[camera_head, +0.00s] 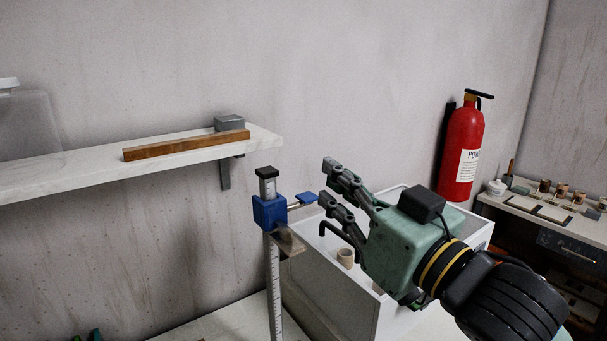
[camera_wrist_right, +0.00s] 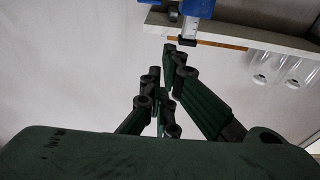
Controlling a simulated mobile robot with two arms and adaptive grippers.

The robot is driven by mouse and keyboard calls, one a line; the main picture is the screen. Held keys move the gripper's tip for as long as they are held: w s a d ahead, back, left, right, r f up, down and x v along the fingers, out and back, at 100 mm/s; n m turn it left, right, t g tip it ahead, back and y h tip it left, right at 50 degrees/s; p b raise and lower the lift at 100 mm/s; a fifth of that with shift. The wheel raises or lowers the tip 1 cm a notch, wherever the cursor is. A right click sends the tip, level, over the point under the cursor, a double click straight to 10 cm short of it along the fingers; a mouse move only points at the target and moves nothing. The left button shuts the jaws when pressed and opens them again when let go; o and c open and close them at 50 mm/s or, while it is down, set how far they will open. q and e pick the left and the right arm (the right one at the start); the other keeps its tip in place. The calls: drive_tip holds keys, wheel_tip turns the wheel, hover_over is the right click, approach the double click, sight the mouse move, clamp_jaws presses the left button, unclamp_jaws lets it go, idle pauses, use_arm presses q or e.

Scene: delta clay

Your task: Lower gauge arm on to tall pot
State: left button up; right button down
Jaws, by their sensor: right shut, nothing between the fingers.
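The gauge has an upright ruled post (camera_head: 273,290) with a black cap. A blue slider (camera_head: 269,211) sits high on it, with a blue knob (camera_head: 304,198) to its right. The gauge arm (camera_head: 289,242), a short flat greyish-brown bar, juts out below the slider. My right gripper (camera_head: 327,183) is shut and empty, its fingertips just right of the knob in the picture; I cannot tell whether they touch. The slider also shows at the top of the right wrist view (camera_wrist_right: 198,7). I see no tall pot. Green-and-black tips (camera_head: 94,335) at the lower left may be my left gripper.
A wall shelf (camera_head: 60,175) holds a wooden bar (camera_head: 187,145) and a grey block (camera_head: 229,122). A white open box (camera_head: 320,285) with a small beige cup (camera_head: 345,257) stands below my right gripper. A fire extinguisher (camera_head: 462,150) hangs on the wall.

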drive_tip(key=p+x, duration=0.3)
drive_tip(key=x, duration=0.6)
use_arm(q)
drive_tip(key=shift+r, duration=2.2)
wheel_tip(320, 180, down, 15)
drive_tip(key=b, duration=1.4)
drive_tip(key=shift+w+d+b, duration=0.15)
drive_tip(key=shift+d+b, duration=0.1)
drive_tip(key=shift+b, duration=0.05)
use_arm(e)
wheel_tip(320, 180, down, 32)
drive_tip(key=shift+s+d, duration=0.3)
drive_tip(key=shift+s, duration=0.15)
